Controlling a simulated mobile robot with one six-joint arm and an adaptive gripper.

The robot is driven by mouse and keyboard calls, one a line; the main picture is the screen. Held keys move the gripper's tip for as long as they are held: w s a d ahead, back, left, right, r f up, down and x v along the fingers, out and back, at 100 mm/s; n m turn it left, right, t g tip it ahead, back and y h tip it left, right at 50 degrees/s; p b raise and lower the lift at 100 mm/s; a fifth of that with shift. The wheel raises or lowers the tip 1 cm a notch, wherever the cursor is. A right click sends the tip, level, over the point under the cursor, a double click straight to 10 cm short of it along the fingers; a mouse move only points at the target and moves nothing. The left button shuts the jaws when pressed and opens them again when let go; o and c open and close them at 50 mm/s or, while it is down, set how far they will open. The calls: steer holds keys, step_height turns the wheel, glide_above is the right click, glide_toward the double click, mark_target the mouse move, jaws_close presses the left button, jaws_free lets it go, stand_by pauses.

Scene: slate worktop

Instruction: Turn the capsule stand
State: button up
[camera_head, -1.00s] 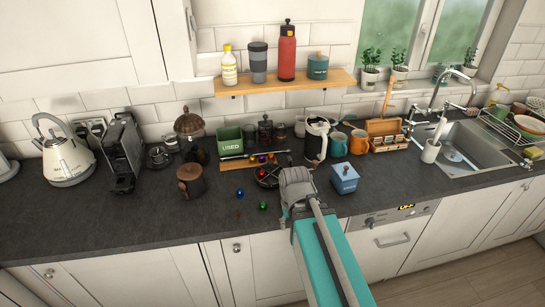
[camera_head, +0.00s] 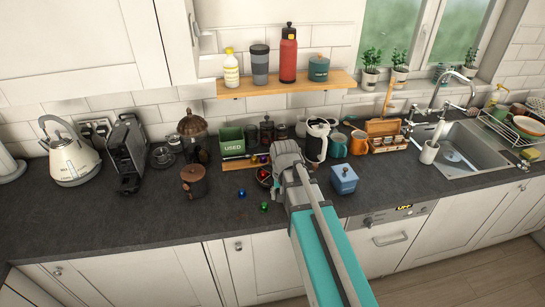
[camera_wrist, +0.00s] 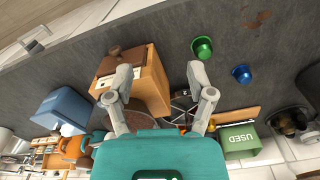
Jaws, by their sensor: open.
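The capsule stand (camera_head: 264,179) is a low dark wire stand on the worktop, just left of my gripper (camera_head: 284,158) in the head view. The gripper and arm hide part of it. In the wrist view some of its thin wires (camera_wrist: 181,97) show between and behind the fingers. My gripper (camera_wrist: 161,78) is open, its two grey fingers spread apart with nothing clearly held. One finger overlaps a wooden box with a brown knob (camera_wrist: 157,85) in the wrist view; I cannot tell whether they touch.
A green capsule (camera_wrist: 203,48) and a blue capsule (camera_wrist: 242,74) lie loose on the worktop. A blue box (camera_head: 343,180) stands right of my arm. A green bin marked USED (camera_head: 232,143) and a brown lidded jar (camera_head: 193,184) stand to the left. The front-left worktop is clear.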

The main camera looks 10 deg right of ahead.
steer(key=w+r+m+p, duration=0.3)
steer(key=w+r+p, duration=0.1)
steer(key=w, duration=0.6)
steer(key=w+r+m+p, duration=0.4)
steer(key=w+r+p, duration=0.1)
steer(key=w, duration=0.6)
steer(key=shift+r+m, duration=0.3)
steer(key=shift+r, duration=0.55)
steer(key=shift+s+d+f, duration=0.1)
steer(key=shift+f, duration=0.1)
step_height(320, 180, down, 13)
steer(key=b, duration=1.3)
steer(key=shift+f, duration=0.2)
jaws_close()
